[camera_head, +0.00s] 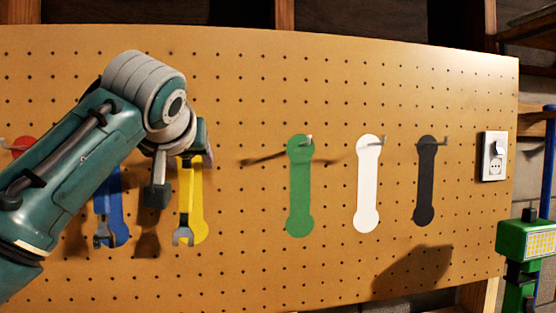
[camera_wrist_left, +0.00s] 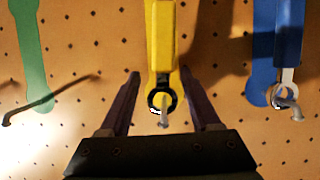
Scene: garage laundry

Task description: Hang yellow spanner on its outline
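The yellow spanner (camera_head: 184,200) hangs upright in front of the yellow outline (camera_head: 200,222), with its grey open jaw at the bottom. In the left wrist view the spanner (camera_wrist_left: 166,40) shows upside down. Its dark ring end appears to be around a metal hook (camera_wrist_left: 165,112). My left gripper (camera_head: 200,145) is at the top of the spanner in the head view and covers the ring there. In the left wrist view the fingers of my left gripper (camera_wrist_left: 163,88) stand apart on either side of the ring, with gaps to it. My right gripper is not in view.
A blue spanner (camera_head: 102,205) hangs left of the yellow one on its blue outline. Green (camera_head: 299,195), white (camera_head: 367,190) and black (camera_head: 426,185) outlines with hooks are bare to the right. A socket (camera_head: 494,156) is on the pegboard's right edge.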

